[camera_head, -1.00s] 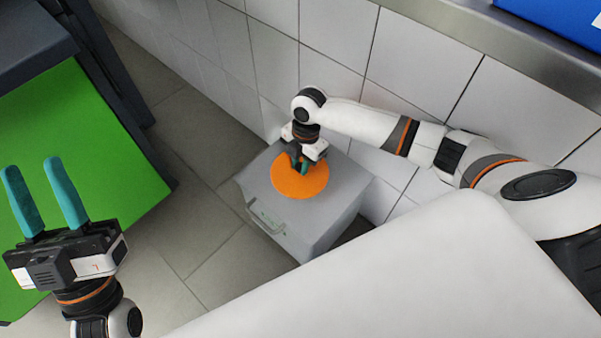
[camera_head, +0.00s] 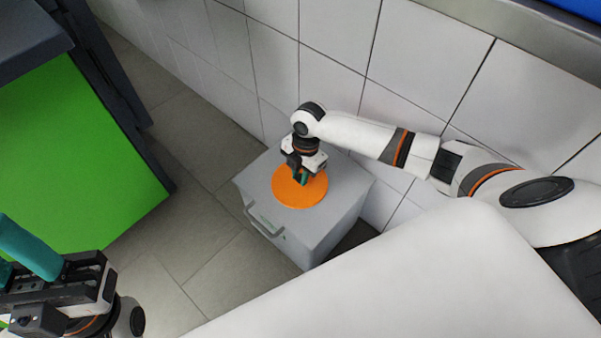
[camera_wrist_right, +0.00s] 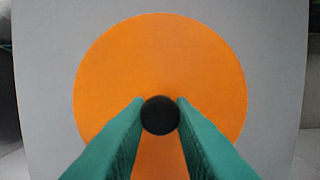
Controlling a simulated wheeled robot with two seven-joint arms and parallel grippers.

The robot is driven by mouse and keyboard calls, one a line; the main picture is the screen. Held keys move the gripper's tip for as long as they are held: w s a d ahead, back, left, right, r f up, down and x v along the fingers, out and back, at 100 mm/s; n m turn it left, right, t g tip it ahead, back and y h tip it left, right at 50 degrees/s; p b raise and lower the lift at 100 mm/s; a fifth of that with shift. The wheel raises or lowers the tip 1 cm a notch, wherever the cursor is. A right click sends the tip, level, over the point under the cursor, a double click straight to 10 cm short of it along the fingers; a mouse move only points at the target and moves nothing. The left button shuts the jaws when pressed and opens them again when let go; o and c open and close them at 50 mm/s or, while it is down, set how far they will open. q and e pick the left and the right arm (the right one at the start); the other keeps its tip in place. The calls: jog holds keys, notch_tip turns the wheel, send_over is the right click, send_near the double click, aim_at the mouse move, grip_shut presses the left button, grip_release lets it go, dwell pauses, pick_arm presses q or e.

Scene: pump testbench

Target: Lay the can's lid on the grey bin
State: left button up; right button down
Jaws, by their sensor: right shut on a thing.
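The can's lid (camera_head: 312,193) is a flat orange disc with a dark round knob in its middle. In the head view it is at the top of the grey bin (camera_head: 347,190), a box with a handle on its front. My right gripper (camera_head: 302,181) is above the lid, pointing down. In the right wrist view its green fingers are shut on the dark knob (camera_wrist_right: 160,115) of the orange lid (camera_wrist_right: 105,75), with the grey bin top (camera_wrist_right: 40,60) around it. I cannot tell whether the lid touches the bin top. My left gripper (camera_head: 22,258) is at the lower left, partly cut off, away from the lid.
A tiled wall (camera_head: 330,45) stands right behind the bin. A green-sided dark bench (camera_head: 75,150) is at the left. Bare floor (camera_head: 205,185) lies between the bench and the bin.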

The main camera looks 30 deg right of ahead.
jog(key=c, duration=1.2)
grip_release()
jog(key=shift+f, duration=0.1)
jog(key=shift+c, duration=0.2)
